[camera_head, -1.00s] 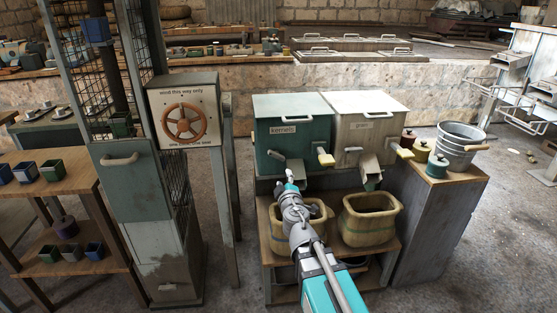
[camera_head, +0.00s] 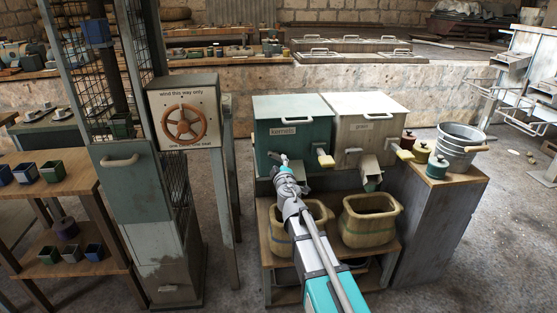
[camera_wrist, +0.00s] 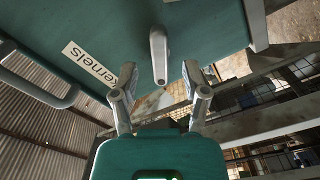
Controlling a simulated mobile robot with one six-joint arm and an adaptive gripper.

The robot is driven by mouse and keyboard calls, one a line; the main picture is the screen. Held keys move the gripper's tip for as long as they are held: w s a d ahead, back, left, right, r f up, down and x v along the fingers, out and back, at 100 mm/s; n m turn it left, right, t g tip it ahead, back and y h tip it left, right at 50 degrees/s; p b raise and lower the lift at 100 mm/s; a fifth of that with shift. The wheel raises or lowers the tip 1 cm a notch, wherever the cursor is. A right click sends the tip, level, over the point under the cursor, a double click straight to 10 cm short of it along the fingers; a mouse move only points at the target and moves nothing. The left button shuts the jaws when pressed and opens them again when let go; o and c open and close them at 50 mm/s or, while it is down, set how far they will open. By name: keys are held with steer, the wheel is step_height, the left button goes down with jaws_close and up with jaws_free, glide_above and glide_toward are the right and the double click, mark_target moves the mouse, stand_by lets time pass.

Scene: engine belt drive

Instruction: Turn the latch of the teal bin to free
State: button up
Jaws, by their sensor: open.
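The teal bin (camera_head: 308,136), labelled "kernels", stands on a wooden stand; its front also fills the top of the wrist view (camera_wrist: 210,35). The latch, a pale grey lever (camera_wrist: 158,55), is on the bin's front, pointing toward my gripper in the wrist view. My gripper (camera_wrist: 160,84) is open, with one finger on each side of the latch's lower end and gaps between. I cannot tell how deep the fingers reach. In the head view my gripper (camera_head: 284,166) is at the bin's lower front and hides part of the bin and its spout.
A pale bin (camera_head: 365,123) labelled "grain" stands right beside the teal one. A yellow-ended handle (camera_head: 325,160) sticks out right of my gripper. A metal bucket (camera_head: 460,146) is at the right. A cabinet with a handwheel (camera_head: 184,126) is left.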

mark_target(279, 159)
steer(key=shift+w+a, duration=0.2)
steer(key=shift+w, duration=1.65)
steer(key=shift+c, duration=0.3)
jaws_close()
